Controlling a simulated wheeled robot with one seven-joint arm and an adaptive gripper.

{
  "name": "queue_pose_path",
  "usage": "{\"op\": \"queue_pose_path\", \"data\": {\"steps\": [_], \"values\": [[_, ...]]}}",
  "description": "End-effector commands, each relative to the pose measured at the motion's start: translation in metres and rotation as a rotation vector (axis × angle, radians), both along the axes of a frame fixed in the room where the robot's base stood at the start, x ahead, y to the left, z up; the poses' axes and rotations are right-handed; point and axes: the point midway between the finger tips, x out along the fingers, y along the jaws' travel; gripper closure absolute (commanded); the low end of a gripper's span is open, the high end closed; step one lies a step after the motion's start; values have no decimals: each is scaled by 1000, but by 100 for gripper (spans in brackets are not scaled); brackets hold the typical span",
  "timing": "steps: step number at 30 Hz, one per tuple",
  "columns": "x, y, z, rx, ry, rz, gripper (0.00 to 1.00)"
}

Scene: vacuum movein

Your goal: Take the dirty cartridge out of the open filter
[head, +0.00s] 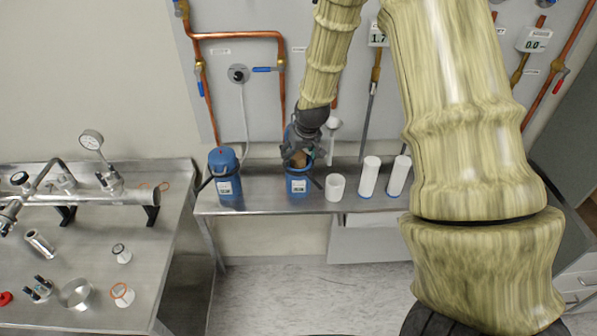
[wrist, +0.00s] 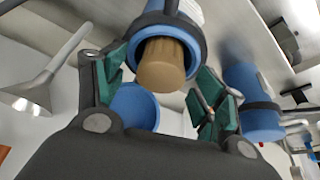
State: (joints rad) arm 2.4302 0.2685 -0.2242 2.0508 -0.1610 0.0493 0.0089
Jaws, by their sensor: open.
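The open filter (head: 299,186) is a blue housing with a pale label, standing upright on the narrow steel shelf. The dirty cartridge (head: 299,159) is brown, and its end sticks out of the housing's open mouth. In the wrist view the brown cartridge (wrist: 162,66) shows inside the blue rim of the open filter (wrist: 166,24). My gripper (head: 303,150) is directly above the filter. In the wrist view my gripper (wrist: 164,84) is open, with its green-padded fingers on either side of the cartridge end; I see gaps between them and it. The cartridge's lower part is hidden in the housing.
A closed blue filter (head: 225,175) stands to the left on the shelf (head: 262,190). A blue bowl-shaped part (wrist: 136,104) is behind the fingers. Pipes run up the wall panel.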

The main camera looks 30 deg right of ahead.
Motion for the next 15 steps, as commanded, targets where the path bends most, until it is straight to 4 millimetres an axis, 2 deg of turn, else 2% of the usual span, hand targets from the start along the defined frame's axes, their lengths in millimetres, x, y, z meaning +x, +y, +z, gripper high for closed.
{"op": "queue_pose_path", "data": {"steps": [3, 12, 15], "values": [[0, 0, 0, 0, 0, 0, 31], [0, 0, 0, 0, 0, 0, 86], [0, 0, 0, 0, 0, 0, 100]]}}
